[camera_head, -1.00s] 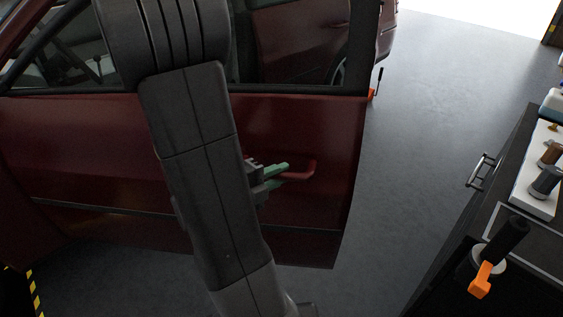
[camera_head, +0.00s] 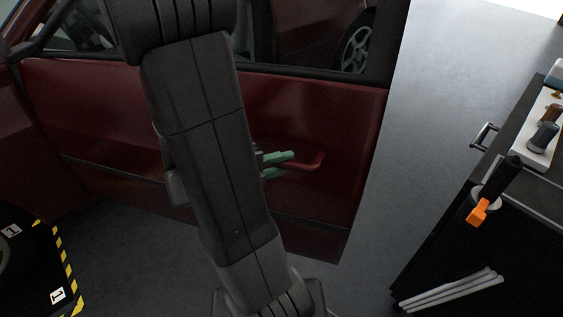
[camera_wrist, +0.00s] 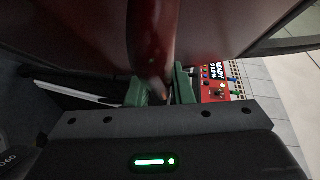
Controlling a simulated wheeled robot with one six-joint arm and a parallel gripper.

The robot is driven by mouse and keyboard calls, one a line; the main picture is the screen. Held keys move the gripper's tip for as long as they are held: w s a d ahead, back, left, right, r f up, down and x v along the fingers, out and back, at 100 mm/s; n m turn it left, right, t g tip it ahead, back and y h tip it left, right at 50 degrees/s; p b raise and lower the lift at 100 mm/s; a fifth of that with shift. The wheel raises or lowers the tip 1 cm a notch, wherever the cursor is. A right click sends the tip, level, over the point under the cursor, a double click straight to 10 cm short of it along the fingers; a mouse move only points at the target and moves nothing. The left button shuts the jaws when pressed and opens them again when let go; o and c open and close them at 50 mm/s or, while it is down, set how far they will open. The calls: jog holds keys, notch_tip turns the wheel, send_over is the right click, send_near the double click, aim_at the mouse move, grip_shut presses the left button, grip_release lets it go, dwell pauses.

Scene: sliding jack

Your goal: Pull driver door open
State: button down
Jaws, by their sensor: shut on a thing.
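The dark red driver door (camera_head: 320,120) stands swung out from the car, with its window frame above. Its red handle (camera_head: 314,162) is a bar near the door's right edge. My gripper (camera_head: 278,165), with green fingers, is at the handle's left part, partly hidden behind my dark arm. In the wrist view, the green fingers of my gripper (camera_wrist: 160,88) are on both sides of the red handle (camera_wrist: 151,50), shut on it. The exact contact at the fingertips is dark and hard to see.
A dark workbench (camera_head: 450,235) with an orange-and-black tool (camera_head: 480,208) and a drawer handle (camera_head: 484,136) stands at the right. Clear grey floor (camera_head: 430,80) lies between door and bench. A yellow-black striped edge (camera_head: 66,262) is at lower left.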

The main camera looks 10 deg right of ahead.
jog(key=c, duration=1.3)
grip_release()
jog(key=p+v, duration=0.1)
jog(key=v, duration=1.3)
jog(key=shift+p, duration=0.3)
jog(key=b+x, duration=0.1)
jog(key=x, duration=1.3)
jog(key=shift+b, duration=0.3)
jog(key=shift+f, duration=0.1)
